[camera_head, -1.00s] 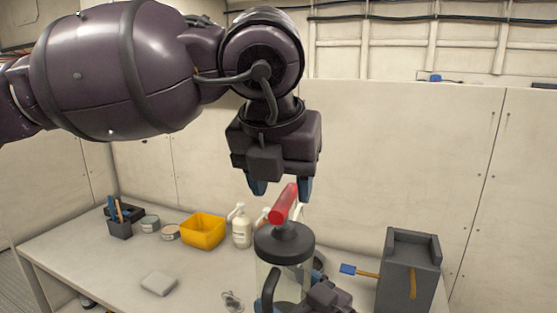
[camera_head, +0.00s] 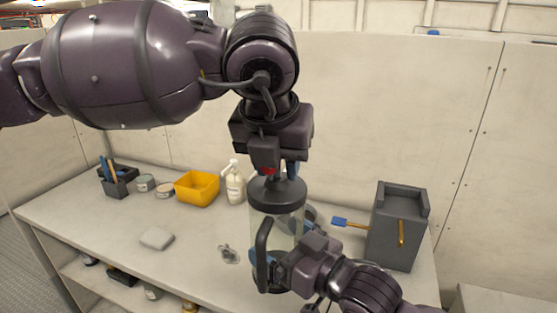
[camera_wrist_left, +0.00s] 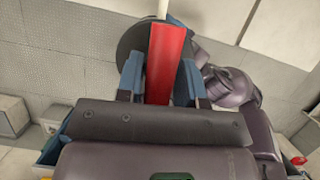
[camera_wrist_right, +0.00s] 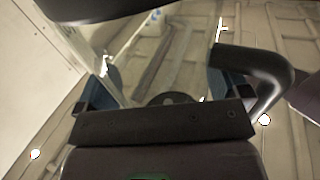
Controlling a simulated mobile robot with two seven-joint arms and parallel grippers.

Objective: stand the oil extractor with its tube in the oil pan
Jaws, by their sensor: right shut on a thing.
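The oil extractor is a clear cylinder (camera_head: 262,228) with a black lid (camera_head: 276,193), a black side handle (camera_head: 263,250) and a red top grip. It looks upright at the front of the bench; I cannot tell whether its base touches. My right gripper (camera_head: 272,262) is shut on the clear body, beside the side handle. My left gripper (camera_head: 280,170) is above the lid, its open fingers on either side of the red grip (camera_wrist_left: 166,60). A pale rod (camera_wrist_left: 163,9) shows beyond the grip. A dark round thing behind the extractor is mostly hidden; I cannot identify the oil pan or tube.
On the bench (camera_head: 190,245) are a yellow bin (camera_head: 197,188), a white pump bottle (camera_head: 235,186), tins (camera_head: 145,183), a tool holder (camera_head: 116,186), a grey pad (camera_head: 157,238) and a metal fitting (camera_head: 228,254). A grey box (camera_head: 396,235) with a blue-tipped brush beside it stands right.

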